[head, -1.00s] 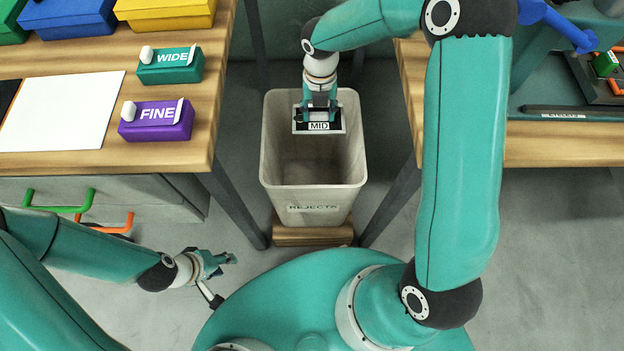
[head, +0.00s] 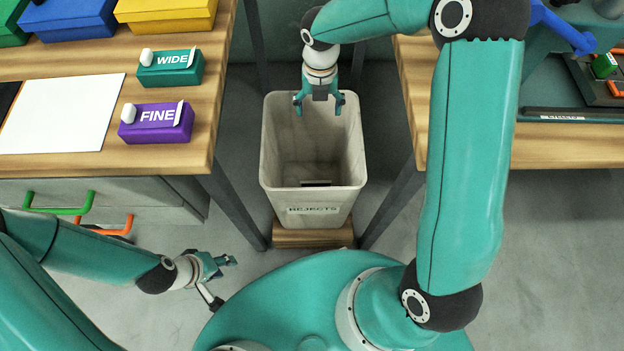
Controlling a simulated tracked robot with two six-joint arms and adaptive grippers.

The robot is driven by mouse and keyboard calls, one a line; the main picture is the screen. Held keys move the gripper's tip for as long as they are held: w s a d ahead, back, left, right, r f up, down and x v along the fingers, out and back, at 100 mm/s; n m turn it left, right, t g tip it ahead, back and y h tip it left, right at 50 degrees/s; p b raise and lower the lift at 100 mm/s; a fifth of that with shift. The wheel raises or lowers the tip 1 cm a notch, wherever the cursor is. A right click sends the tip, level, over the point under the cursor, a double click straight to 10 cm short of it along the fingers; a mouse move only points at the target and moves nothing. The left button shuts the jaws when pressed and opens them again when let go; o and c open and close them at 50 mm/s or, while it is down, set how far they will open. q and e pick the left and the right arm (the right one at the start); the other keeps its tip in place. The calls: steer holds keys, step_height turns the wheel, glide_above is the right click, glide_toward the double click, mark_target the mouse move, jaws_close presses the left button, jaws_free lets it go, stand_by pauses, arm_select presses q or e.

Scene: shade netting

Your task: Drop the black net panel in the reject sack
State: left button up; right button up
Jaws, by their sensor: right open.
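The reject sack (head: 355,160) is a pale, tall, open-topped container labelled REJECTS, standing between the two benches. A dark piece (head: 316,183) shows low inside it near the front wall; it looks like the black net panel, mostly hidden by that wall. My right gripper (head: 320,103) is open and empty, pointing down over the sack's mouth near its back rim. My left gripper (head: 226,261) is low at the left, in front of the left bench and apart from the sack; its finger gap is unclear.
The left bench (head: 60,175) holds a purple FINE box (head: 156,124), a green WIDE box (head: 170,68), a white sheet (head: 62,112) and coloured boxes. The right bench (head: 560,145) holds tools. Bench legs flank the sack.

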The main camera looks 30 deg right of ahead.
step_height(320, 180, up, 9)
steer(key=shift+r, duration=0.2)
stand_by(0.5)
